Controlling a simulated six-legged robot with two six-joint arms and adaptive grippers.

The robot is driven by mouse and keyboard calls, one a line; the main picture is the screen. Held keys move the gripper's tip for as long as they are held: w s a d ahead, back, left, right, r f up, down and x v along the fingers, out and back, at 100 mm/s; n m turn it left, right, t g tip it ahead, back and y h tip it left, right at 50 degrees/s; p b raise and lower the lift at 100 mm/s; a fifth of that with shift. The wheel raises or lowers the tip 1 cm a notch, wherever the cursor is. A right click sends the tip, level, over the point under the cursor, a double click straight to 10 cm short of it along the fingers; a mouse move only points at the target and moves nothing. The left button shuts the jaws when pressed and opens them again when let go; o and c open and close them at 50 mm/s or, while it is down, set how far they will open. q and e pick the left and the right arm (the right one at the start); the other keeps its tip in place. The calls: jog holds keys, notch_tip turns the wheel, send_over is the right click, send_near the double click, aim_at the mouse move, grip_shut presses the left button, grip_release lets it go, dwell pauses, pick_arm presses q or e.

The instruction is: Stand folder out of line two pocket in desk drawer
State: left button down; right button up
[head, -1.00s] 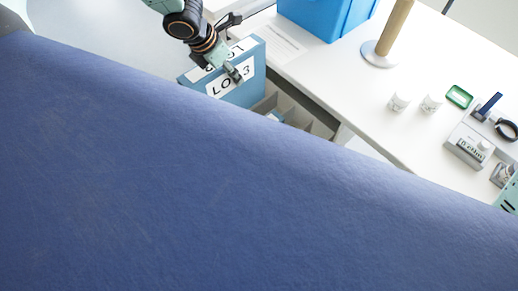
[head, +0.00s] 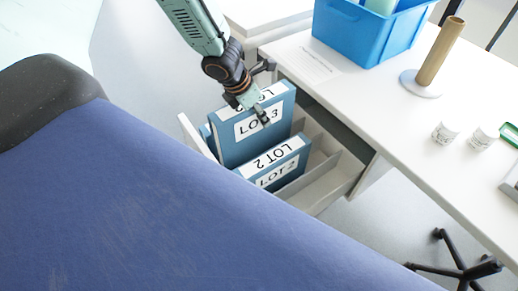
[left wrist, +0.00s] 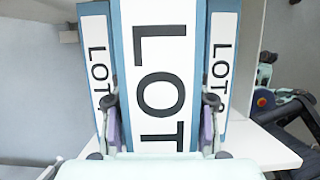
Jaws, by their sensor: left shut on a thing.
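My left gripper (head: 262,110) is shut on the top of a blue folder (head: 228,152) labelled LOT 3. It holds the folder upright over or partly in the open desk drawer (head: 345,178). A LOT 2 folder (head: 299,166) stands lower in the drawer, in front of the held one. A sliver of another blue folder (head: 206,135) shows behind at the left. In the left wrist view the fingers (left wrist: 160,128) straddle the held folder (left wrist: 157,60), with labelled folders at left (left wrist: 98,60) and right (left wrist: 221,65). The held folder's bottom is hidden.
Empty divided pockets (head: 318,165) lie right of the LOT 2 folder. An office chair base (head: 455,262) stands on the floor. A blue padded surface (head: 150,215) fills the foreground.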

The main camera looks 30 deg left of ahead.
aim_at(243, 124)
pick_arm(q)
jog(key=shift+f+b, duration=5.8)
jog(key=shift+f, duration=0.55)
jog(key=c, duration=0.7)
grip_release()
jog(key=shift+f, duration=0.1)
jog(key=shift+o, duration=0.2)
jog(key=shift+s+r, duration=0.1)
jog(key=shift+r, duration=0.35)
jog(key=p+v, duration=0.7)
jog(key=v, duration=0.2)
jog(key=shift+s+a+r, duration=0.1)
jog(key=shift+r, duration=0.25)
jog(key=shift+p+v, duration=0.6)
jog(key=shift+v, duration=0.25)
